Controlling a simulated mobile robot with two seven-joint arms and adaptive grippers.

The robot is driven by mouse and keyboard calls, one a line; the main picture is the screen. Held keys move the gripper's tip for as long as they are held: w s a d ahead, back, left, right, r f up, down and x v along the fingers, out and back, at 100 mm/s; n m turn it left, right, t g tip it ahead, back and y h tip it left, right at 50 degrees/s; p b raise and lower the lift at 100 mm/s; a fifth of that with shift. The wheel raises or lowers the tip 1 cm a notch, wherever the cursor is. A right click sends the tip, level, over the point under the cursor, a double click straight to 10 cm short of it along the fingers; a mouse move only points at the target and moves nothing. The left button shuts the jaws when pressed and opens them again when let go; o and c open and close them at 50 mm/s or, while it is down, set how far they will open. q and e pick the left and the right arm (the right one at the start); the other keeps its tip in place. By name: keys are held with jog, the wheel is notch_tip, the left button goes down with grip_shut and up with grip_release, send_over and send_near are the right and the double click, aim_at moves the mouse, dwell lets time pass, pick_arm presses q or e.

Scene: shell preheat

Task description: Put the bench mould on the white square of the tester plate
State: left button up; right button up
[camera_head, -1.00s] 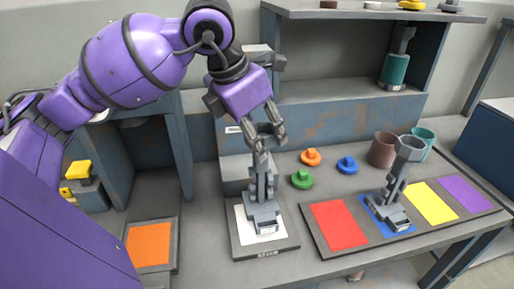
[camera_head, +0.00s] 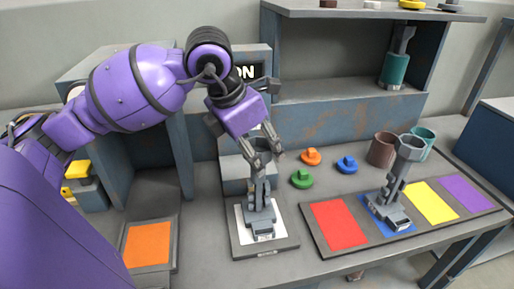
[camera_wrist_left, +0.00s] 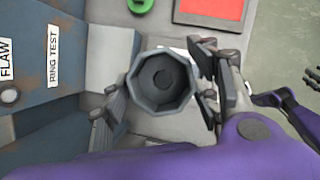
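The grey bench mould (camera_head: 260,212) stands upright over the white square (camera_head: 241,216) of the dark tester plate (camera_head: 284,246). Its base appears to rest on the square, though I cannot rule out a tiny gap. My left gripper (camera_head: 261,150) is around the mould's top from above, one finger on each side.
A similar grey mould (camera_head: 392,190) stands on the blue square of a strip with red (camera_head: 339,224), yellow and purple squares. Green (camera_head: 301,179), orange and blue knobbed pieces and two cups (camera_head: 382,150) lie behind. An orange square (camera_head: 148,244) is at left.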

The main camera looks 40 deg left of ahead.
pick_arm(q)
jog(key=shift+r, duration=0.1)
jog(key=shift+r, duration=0.3)
jog(key=v, duration=1.1)
jog(key=shift+s+r, duration=0.2)
jog(key=shift+r, duration=0.1)
